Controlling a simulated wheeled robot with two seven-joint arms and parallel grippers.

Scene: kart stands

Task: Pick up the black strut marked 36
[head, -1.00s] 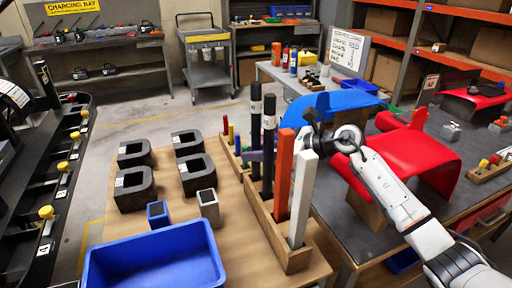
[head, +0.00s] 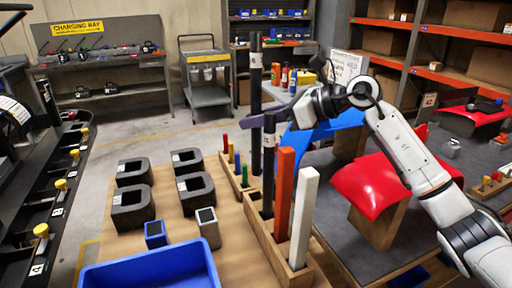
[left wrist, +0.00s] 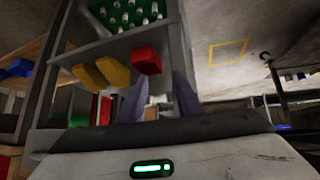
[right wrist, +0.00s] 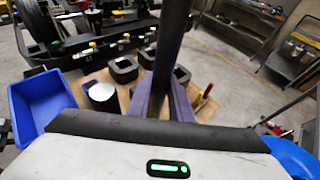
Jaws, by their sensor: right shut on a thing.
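A tall black strut (head: 255,88) with a pale band near its top stands upright in my right gripper (head: 257,122); its mark is too small to read. It is raised well above a second black strut (head: 268,165), which stands in the wooden rack (head: 297,276). The right wrist view shows the held strut (right wrist: 174,45) between both fingers (right wrist: 163,105).
An orange strut (head: 284,190) and a white strut (head: 303,215) stand in the same rack. Left of it are several black U-shaped blocks (head: 133,208), two small square tubes (head: 208,228) and a blue bin (head: 150,270). Red (head: 375,185) and blue (head: 330,130) panels lie right.

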